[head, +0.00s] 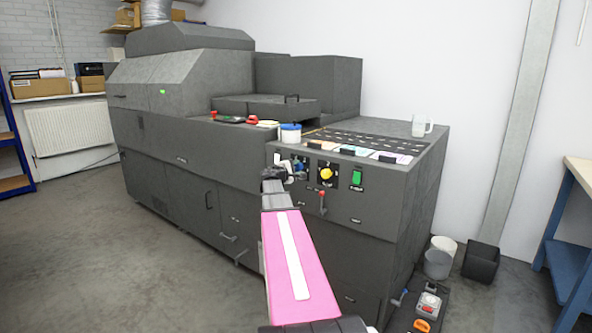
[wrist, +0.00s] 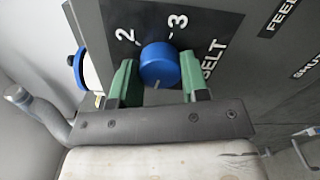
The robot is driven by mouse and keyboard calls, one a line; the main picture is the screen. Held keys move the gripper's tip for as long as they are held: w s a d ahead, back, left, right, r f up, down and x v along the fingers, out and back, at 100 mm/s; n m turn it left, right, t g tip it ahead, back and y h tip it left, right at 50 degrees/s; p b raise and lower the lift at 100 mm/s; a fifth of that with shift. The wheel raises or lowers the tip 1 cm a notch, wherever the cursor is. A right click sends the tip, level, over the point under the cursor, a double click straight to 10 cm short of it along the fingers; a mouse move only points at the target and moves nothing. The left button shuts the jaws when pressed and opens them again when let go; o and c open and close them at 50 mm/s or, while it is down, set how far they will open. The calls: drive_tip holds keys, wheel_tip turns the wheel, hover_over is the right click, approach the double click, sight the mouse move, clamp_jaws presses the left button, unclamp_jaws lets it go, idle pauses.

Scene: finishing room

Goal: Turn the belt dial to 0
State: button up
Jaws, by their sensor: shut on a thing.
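The blue belt dial (wrist: 160,62) sits on a dark panel in the wrist view. The numerals 2 and 3 show above it, and the word BELT is at its right. In the head view my gripper (head: 284,172) is at the left end of the machine's control panel, hiding most of the dial. Other numerals are hidden.
Right of my gripper are a yellow knob (head: 326,174), a green switch (head: 357,177) and a red-tipped lever (head: 322,196). A blue-and-white tub (head: 290,133) and a clear jug (head: 420,126) stand on the machine (head: 200,180). Buckets (head: 438,263) stand at right. The floor at left is clear.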

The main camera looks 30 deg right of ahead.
drive_tip(key=n, duration=0.4)
drive_tip(key=shift+n, duration=0.4)
idle(0.4)
drive_tip(key=o, duration=0.9)
drive_tip(key=shift+a, duration=0.15)
drive_tip(key=v, duration=1)
drive_tip(key=shift+s+a, duration=0.15)
drive_tip(key=shift+a, duration=0.1)
